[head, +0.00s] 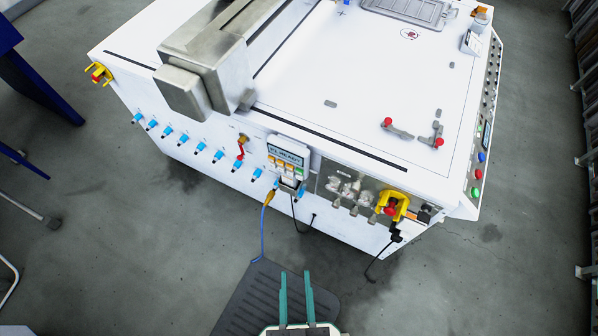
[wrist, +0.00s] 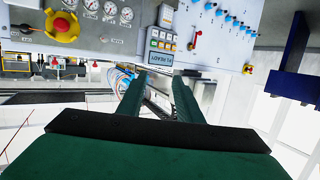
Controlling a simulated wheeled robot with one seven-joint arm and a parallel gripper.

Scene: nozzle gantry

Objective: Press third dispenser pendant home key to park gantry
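A pendant (head: 286,158) with a lit display is mounted on the front face of the white gantry machine. Small orange and pale keys sit below its display; their labels are too small to read. In the wrist view the pendant (wrist: 163,42) appears upside down, beyond my fingertips, with its display edge near them. My gripper (head: 296,276) has two teal fingers held apart with nothing between them. It is in front of the machine, low in the head view, apart from the pendant. The fingers also show in the wrist view (wrist: 162,76). Only one pendant is recognisable.
A yellow-shrouded red stop button (head: 391,208) and gauges (wrist: 108,10) are beside the pendant. Several blue fittings (head: 201,146) and a red lever (head: 240,150) line the other side. A cable (head: 263,230) hangs below. A dark mat (head: 245,300) lies on the floor.

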